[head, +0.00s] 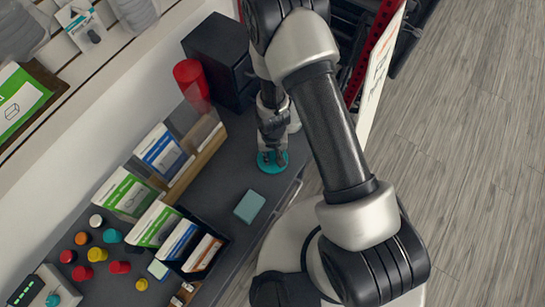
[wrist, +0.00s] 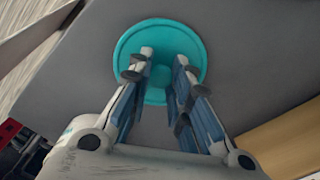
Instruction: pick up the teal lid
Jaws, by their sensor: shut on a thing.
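The teal lid (head: 264,167) is a round disc on the dark grey counter, near its right edge and below the black box in the head view. In the wrist view the teal lid (wrist: 128,47) shows a raised rim and a knob at its middle, partly hidden by the fingers. My gripper (head: 271,152) reaches down onto it from above. In the wrist view my gripper (wrist: 162,72) has its two fingers on either side of the knob, shut on it. I cannot tell whether the lid is clear of the counter.
A black box (head: 222,60) and a red cylinder (head: 189,74) stand behind. A holder with cards (head: 164,155) is to the left. A teal square block (head: 249,206) lies nearer on the counter (head: 225,185). Several small coloured pieces (head: 97,254) are at lower left.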

